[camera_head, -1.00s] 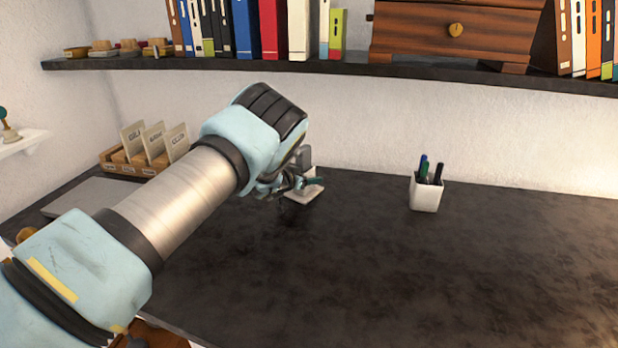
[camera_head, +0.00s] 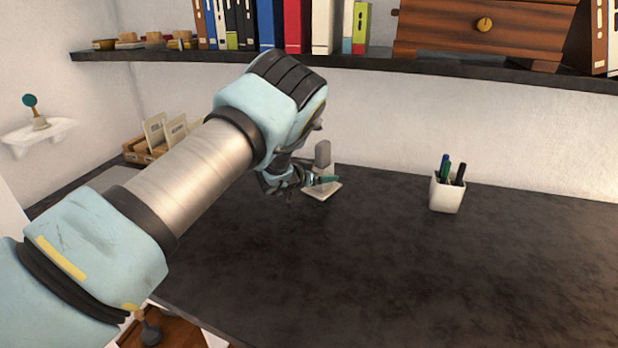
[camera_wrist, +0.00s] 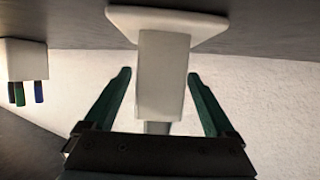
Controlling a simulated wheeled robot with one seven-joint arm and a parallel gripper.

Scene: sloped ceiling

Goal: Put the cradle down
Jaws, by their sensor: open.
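The cradle (camera_head: 322,190) is a pale piece with a flat square base and an upright block, and it stands on the dark desk. In the wrist view the cradle (camera_wrist: 162,75) lies between the two green fingers, with a visible gap on each side. My gripper (camera_head: 318,181) is open beside the cradle's upright part. It also shows in the wrist view (camera_wrist: 160,88), its fingers apart and not touching the cradle. My arm hides part of the desk behind it.
A white pen cup (camera_head: 446,194) stands to the right on the desk (camera_head: 420,270). A card holder (camera_head: 140,152) is at the back left. A shelf (camera_head: 380,62) with binders runs above. The desk's front and right are clear.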

